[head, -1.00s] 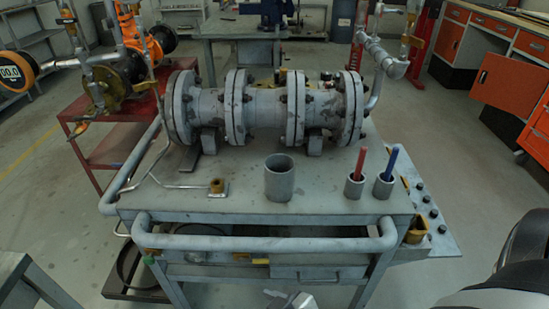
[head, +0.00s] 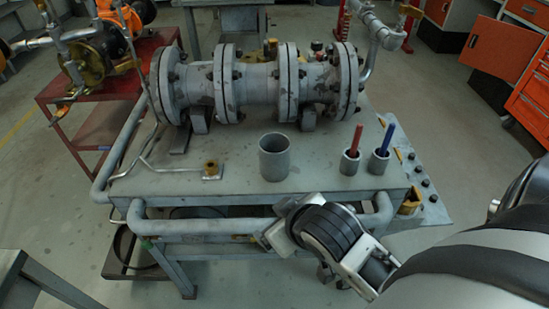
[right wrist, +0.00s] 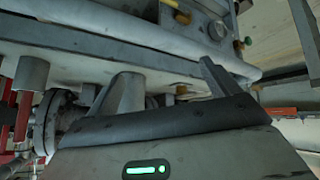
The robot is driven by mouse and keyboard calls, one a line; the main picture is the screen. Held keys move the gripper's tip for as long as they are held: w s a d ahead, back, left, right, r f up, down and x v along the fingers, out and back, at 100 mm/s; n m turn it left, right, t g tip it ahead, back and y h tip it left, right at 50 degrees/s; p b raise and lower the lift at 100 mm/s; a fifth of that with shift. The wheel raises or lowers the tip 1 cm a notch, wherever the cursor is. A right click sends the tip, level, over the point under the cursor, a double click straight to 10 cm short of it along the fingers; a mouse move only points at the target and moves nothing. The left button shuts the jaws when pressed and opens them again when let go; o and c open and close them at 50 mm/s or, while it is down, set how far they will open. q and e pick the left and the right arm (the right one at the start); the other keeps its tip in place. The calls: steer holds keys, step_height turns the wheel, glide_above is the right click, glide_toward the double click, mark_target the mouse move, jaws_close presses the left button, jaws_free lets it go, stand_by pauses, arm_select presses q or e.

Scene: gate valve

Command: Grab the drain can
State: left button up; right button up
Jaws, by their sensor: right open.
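The drain can (head: 274,157) looks like the open-topped grey cylinder standing upright near the front edge of the cart top, in the middle of the head view. My right gripper (head: 284,210) is just in front of the cart's front rail, below and nearer than the can, and apart from it in the head view. In the right wrist view, the right gripper (right wrist: 163,88) has its fingers spread. A light grey shape by its left finger may be the can, but I cannot tell for sure. My left gripper is not in view.
Two small cups, one with a red marker (head: 356,140) and one with a blue marker (head: 384,139), stand right of the can. A flanged pipe (head: 258,85) lies behind it. A rounded rail (head: 200,227) runs along the cart's front. A brass fitting (head: 211,168) sits to the left.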

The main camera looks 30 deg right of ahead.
steer(key=w+a+r+n+t+y, duration=0.25)
steer(key=w+r+t, duration=0.35)
steer(key=w+r, duration=0.3)
steer(key=w+a+r+n+t+y, duration=0.1)
steer(key=w+a+r+n+t, duration=0.2)
steer(key=w+r+t, duration=0.5)
steer(key=s+a+r+n+g+y, duration=0.2)
steer(key=a+r+n+g+y, duration=0.2)
steer(key=a+r+n+y, duration=0.6)
steer(key=s+a+f+n+g+y, duration=0.3)
steer(key=n+g+y, duration=0.3)
steer(key=n+g, duration=0.65)
steer(key=g+h, duration=0.6)
steer(key=h, duration=1.3)
glide_above(274, 150)
steer(key=s+a, duration=0.2)
steer(key=s, duration=0.1)
step_height(274, 150, down, 8)
steer(key=shift+t, duration=0.25)
step_height(274, 150, down, 14)
steer(key=shift+d+f+p, duration=0.1)
steer(key=shift+p, duration=0.8)
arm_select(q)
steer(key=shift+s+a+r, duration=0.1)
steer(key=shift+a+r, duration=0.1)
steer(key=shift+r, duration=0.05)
arm_select(e)
steer(key=shift+w+f, duration=0.1)
steer(key=shift+f, duration=0.35)
